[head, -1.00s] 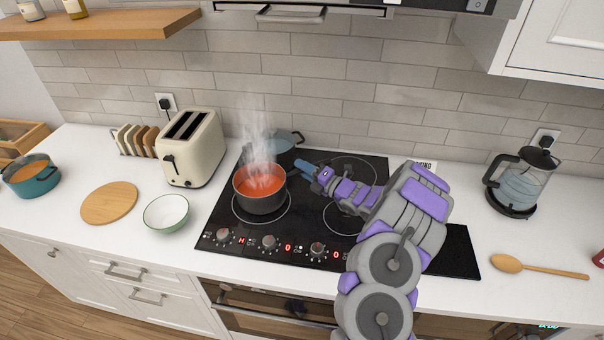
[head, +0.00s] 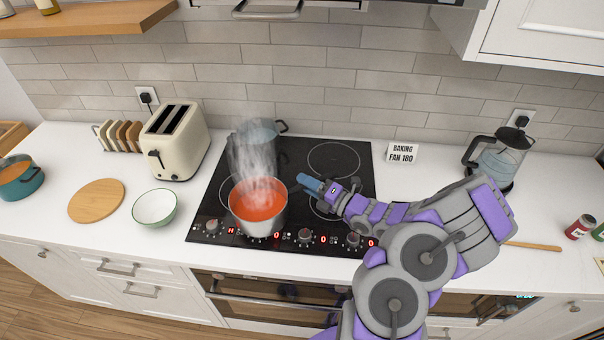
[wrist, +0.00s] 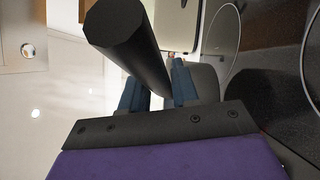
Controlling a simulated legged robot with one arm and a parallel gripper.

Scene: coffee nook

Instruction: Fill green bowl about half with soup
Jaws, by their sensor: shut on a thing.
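The green bowl (head: 155,207), white inside with a green rim, stands empty on the counter left of the hob. A pot of orange-red soup (head: 258,203) steams over the front left of the hob. It appears raised, with the burner ring showing behind it. My gripper (head: 308,184) is at the pot's right side. In the wrist view, its blue fingers (wrist: 156,92) are shut around a thick black handle (wrist: 125,42), which appears to be the pot's. The underside of the pot is hidden in the head view.
A round wooden board (head: 97,201) and a teal pot (head: 20,178) lie left of the bowl. A cream toaster (head: 175,142) stands behind it. A blue-grey pot (head: 258,132) sits at the hob's back left. A kettle (head: 496,160) is at right.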

